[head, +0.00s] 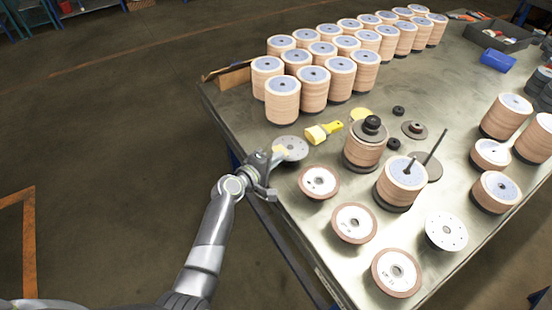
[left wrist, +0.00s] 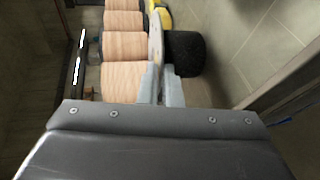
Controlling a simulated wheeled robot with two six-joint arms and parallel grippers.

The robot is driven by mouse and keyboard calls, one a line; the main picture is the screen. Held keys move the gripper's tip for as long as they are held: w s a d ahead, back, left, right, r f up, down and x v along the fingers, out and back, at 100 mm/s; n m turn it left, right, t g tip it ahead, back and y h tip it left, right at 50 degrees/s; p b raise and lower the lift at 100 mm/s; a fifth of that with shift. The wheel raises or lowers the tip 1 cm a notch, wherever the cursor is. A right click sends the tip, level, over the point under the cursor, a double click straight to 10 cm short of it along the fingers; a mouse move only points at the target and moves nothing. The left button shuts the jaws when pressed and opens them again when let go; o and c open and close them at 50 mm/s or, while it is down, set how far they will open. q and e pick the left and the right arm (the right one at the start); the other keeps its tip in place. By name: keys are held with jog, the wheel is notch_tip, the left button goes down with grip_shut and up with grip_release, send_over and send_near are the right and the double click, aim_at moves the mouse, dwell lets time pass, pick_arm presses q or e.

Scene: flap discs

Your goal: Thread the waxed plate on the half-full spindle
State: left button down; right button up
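My left gripper (head: 268,170) is at the table's left edge, shut on a grey plate (head: 290,148) with small holes and a yellowish patch, which looks like the waxed plate. In the left wrist view the plate (left wrist: 156,45) shows edge-on between the fingers (left wrist: 160,88). I cannot tell if it touches the table. The half-full spindle (head: 408,167) stands to the right, its thin rod rising from a stack of tan discs (head: 400,185). Another rod (head: 434,147) stands on a dark base behind it. My right gripper is not in view.
Three brown-rimmed plates (head: 354,222) and a white plate (head: 446,230) lie in front of the spindle. A stack with a black knob (head: 368,126) stands between my gripper and the spindle.

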pick_arm(q)
jog(key=shift+r+p, duration=1.4)
jog(key=shift+r, duration=0.15)
